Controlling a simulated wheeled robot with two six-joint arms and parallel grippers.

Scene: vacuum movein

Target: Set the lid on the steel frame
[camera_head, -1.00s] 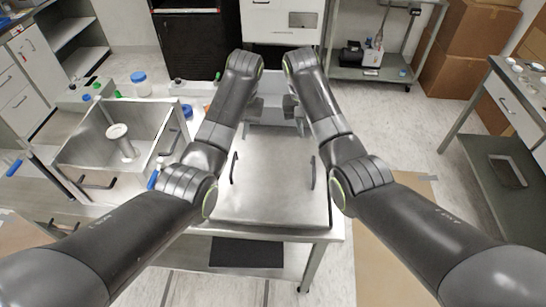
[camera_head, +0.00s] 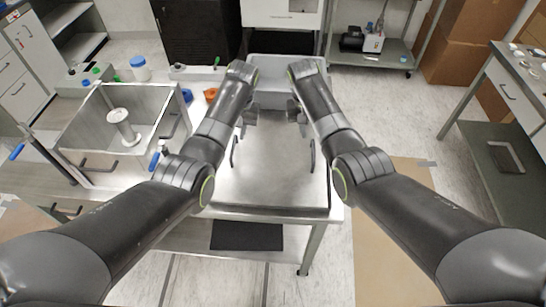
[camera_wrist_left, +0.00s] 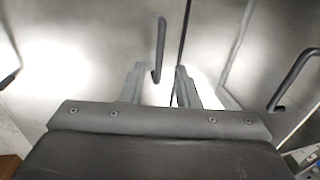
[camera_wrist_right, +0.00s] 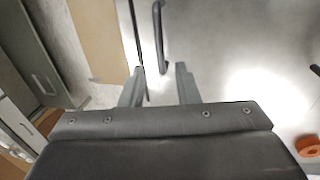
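The lid (camera_head: 272,170) is a flat steel plate lying on the table, with a black bar handle along its left side (camera_head: 234,152) and another along its right side (camera_head: 312,155). The open steel frame (camera_head: 70,142) is a box-like chamber to its left, with a white spool-shaped part (camera_head: 122,127) inside. My left gripper (camera_head: 247,117) is open above the lid's far left; its wrist view shows a handle (camera_wrist_left: 161,45) between and ahead of the fingers. My right gripper (camera_head: 297,112) is open above the far right, with a handle (camera_wrist_right: 158,38) likewise ahead. Neither visibly grips anything.
A grey bin (camera_head: 283,72) stands beyond the lid. An orange item (camera_head: 211,95) and a blue-lidded jar (camera_head: 140,68) are at the back left. A side table (camera_head: 500,110) stands at the right, with open floor between it and the lid's table.

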